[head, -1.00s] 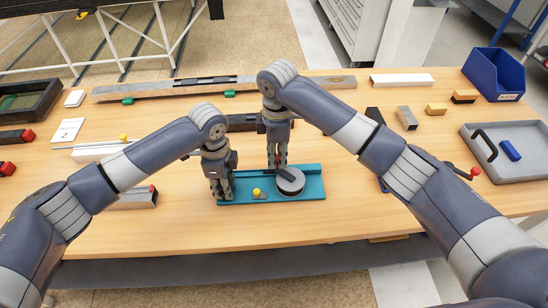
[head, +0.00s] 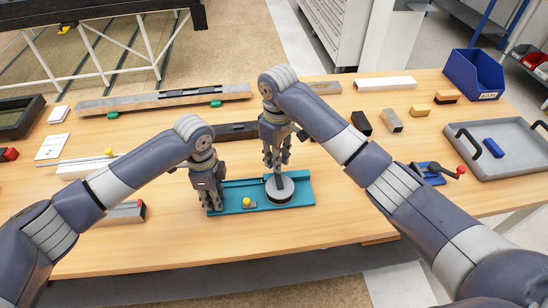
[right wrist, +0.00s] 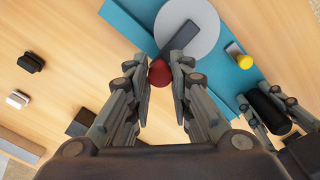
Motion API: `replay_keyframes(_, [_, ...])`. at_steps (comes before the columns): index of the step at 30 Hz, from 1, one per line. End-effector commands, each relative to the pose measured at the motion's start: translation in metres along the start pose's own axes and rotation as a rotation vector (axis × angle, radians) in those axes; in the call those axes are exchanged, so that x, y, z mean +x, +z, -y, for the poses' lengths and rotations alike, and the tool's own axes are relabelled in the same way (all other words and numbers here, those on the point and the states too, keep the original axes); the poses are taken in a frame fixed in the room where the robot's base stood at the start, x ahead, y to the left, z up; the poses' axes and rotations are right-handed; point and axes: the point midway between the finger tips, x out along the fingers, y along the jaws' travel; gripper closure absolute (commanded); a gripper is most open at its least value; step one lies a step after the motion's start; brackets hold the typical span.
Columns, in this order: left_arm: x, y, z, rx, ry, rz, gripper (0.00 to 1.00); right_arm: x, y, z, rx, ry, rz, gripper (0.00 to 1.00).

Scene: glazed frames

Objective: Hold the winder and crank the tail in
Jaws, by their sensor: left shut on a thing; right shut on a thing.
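The winder has a long teal base (head: 225,200) and a round grey drum (head: 281,196) with a dark crank arm (right wrist: 180,38). The crank arm has a red knob (right wrist: 160,73) at its end. A small yellow knob (head: 247,202) stands on the base left of the drum. My right gripper (head: 275,166) is shut on the red knob, at the far side of the drum. My left gripper (head: 212,207) is at the base's left end, shut on a black grip (right wrist: 268,108) seen in the right wrist view. I cannot make out the tail.
A grey tray (head: 505,168) with a blue block and a blue bin (head: 473,72) stand at the right. A blue piece with a red-knobbed lever (head: 430,174) lies right of my right forearm. Long bars lie behind the winder. The table's front strip is clear.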

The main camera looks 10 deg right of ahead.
Motion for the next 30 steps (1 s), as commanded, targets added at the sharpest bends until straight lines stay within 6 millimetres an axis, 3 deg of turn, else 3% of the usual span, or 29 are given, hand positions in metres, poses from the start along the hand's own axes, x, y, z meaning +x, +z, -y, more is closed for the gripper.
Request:
replay_keyframes(19, [0.0008,0.0028,-0.0001,-0.004,0.002,0.006,1.00,0.0002,0.0033,-0.0034,0.052,0.002,0.004,1.00])
replay_keyframes(20, [0.0009,0.0028,-0.0001,-0.005,0.002,0.006,1.00,0.0003,0.0034,-0.0034,0.052,0.002,0.004,0.73])
replay_keyframes(22, [0.0009,0.0028,-0.0001,-0.004,0.002,0.006,1.00,0.0002,0.0032,-0.0033,0.051,0.002,0.004,0.59])
replay_keyframes(30, [0.0007,0.0023,-0.0001,-0.003,0.001,0.005,1.00,0.0001,0.0023,-0.0022,0.049,0.001,0.002,0.59])
